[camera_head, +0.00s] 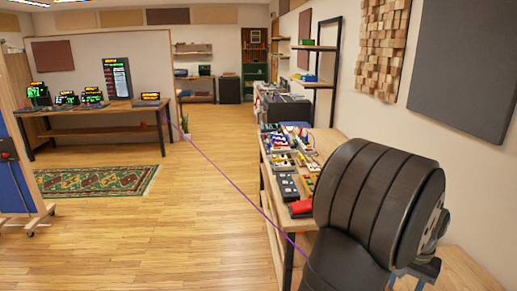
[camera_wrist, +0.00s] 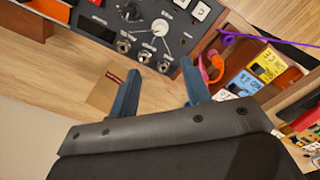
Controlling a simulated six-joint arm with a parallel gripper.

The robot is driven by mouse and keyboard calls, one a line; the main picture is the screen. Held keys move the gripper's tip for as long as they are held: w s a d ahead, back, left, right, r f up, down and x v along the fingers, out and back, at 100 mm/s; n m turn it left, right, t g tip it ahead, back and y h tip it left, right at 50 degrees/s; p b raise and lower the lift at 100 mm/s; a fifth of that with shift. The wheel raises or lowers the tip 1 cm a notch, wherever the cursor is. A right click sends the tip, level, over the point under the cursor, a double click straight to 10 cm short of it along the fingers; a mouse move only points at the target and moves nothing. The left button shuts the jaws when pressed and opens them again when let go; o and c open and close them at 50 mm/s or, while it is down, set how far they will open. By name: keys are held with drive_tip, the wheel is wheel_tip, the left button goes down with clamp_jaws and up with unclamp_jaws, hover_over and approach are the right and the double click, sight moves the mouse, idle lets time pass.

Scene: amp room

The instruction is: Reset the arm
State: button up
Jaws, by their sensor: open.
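My gripper (camera_wrist: 158,92) shows in the wrist view with its two blue-grey fingers spread apart and nothing between them. Past the fingertips is a dark control panel (camera_wrist: 165,22) with knobs, jacks and light buttons. I cannot tell how far the fingertips are from the panel. In the head view my dark arm fills the lower right, in front of the workbench.
A wooden workbench (camera_head: 278,215) along the right wall holds several pedals and boxes. The wrist view shows a yellow module (camera_wrist: 265,65) and a purple cable (camera_wrist: 240,36). A far table (camera_head: 90,108) holds lit devices. A patterned rug (camera_head: 100,180) lies on open wooden floor.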

wheel_tip(320, 180, down, 17)
drive_tip(key=shift+r, duration=0.1)
drive_tip(key=shift+r+n, duration=0.1)
drive_tip(key=shift+n, duration=1.5)
drive_tip(key=n, duration=0.5)
drive_tip(key=shift+r+n, duration=0.2)
drive_tip(key=shift+n, duration=0.3)
wheel_tip(320, 180, up, 8)
drive_tip(key=shift+r, duration=0.1)
